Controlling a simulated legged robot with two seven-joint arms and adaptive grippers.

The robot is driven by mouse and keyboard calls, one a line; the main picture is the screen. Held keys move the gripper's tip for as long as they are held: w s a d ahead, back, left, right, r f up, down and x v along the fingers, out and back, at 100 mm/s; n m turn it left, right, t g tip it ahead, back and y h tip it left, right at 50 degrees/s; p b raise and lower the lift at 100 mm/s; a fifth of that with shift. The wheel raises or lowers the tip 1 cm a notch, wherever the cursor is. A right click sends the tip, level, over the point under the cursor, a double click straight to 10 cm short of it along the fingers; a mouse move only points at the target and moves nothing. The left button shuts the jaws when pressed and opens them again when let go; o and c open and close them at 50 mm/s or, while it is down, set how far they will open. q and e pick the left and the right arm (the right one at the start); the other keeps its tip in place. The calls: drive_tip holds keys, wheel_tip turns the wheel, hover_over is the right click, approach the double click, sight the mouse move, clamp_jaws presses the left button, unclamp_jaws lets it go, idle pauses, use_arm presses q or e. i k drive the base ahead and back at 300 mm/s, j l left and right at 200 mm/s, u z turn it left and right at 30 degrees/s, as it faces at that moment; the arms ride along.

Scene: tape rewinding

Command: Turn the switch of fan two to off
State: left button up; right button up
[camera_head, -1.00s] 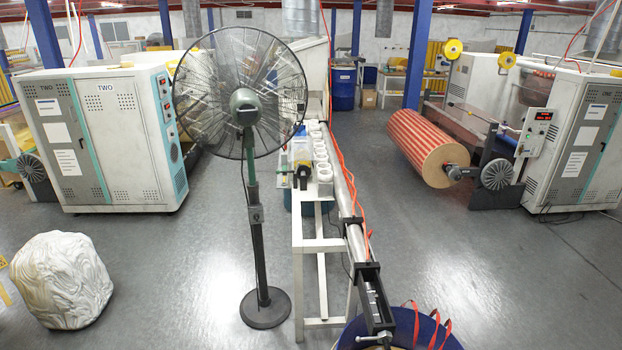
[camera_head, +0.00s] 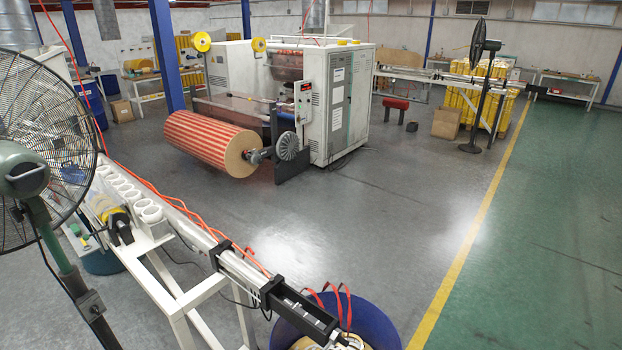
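Two pedestal fans are in view. A near fan (camera_head: 30,170) stands at the left edge, cut off by the frame, with a dark round cage, a green-grey motor housing and a control box on its pole (camera_head: 90,305). A far fan (camera_head: 480,85) stands upright at the back right on a black pole and round base, seen nearly edge-on. I cannot read which fan is number two, and no switch position can be made out. Neither of my grippers is in view.
A white bench (camera_head: 165,250) with white rings and a long rail runs beside the near fan to a blue bin (camera_head: 375,325). A striped roll (camera_head: 210,143) and white machine (camera_head: 345,100) stand mid-room. Grey floor right of the bench is clear, to a yellow line (camera_head: 465,245).

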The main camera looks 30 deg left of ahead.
sight(95, 308)
drive_tip(key=i+j+z, duration=0.1)
drive_tip(key=j+z, duration=0.2)
drive_tip(key=j, duration=0.4)
drive_tip(key=j+z, duration=0.3)
drive_tip(key=j, duration=0.4)
drive_tip(key=j+u, duration=0.3)
drive_tip(key=u, duration=0.15)
drive_tip(key=i+j+u, duration=0.15)
drive_tip(key=u, duration=0.25)
drive_tip(key=j, duration=0.1)
